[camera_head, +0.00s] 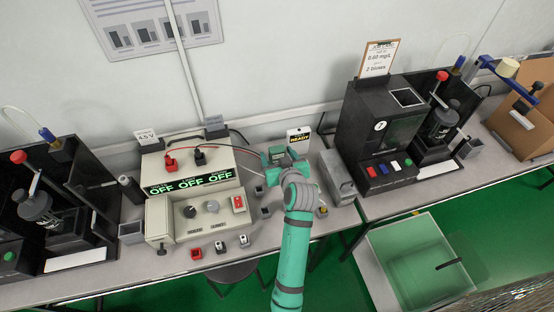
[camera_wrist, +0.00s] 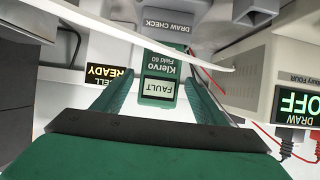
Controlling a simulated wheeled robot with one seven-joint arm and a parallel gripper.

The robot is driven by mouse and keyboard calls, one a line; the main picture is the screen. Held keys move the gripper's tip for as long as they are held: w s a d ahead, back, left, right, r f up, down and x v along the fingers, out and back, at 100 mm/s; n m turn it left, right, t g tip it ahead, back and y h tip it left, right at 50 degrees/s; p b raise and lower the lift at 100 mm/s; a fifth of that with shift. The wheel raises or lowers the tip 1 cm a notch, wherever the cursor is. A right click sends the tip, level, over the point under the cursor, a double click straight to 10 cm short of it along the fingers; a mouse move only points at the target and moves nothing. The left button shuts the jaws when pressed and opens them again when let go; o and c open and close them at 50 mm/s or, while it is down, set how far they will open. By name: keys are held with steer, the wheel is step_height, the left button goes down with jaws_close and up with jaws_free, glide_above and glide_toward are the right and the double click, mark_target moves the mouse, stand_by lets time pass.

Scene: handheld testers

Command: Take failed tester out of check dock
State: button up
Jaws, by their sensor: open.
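The failed tester (camera_wrist: 158,75) is a green handheld unit marked Klervo Field 60, and its small screen reads FAULT. My gripper (camera_wrist: 160,95) is open, with one green finger on each side of the tester in the wrist view. I cannot tell whether the fingers touch it. In the head view my gripper (camera_head: 284,158) is over the bench, right of the power supply, and largely hides the tester and dock.
A READY sign (camera_head: 299,139) stands close behind my gripper. The beige power supply (camera_head: 190,195) reads OFF, and red and black leads run from it near the dock. A grey box (camera_head: 338,176) stands close right. A pale strip (camera_wrist: 130,45) crosses the wrist view above the tester.

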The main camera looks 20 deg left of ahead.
steer(key=shift+x, duration=2.4)
steer(key=shift+d, duration=0.1)
steer(key=c, duration=1.2)
steer(key=shift+r, duration=0.1)
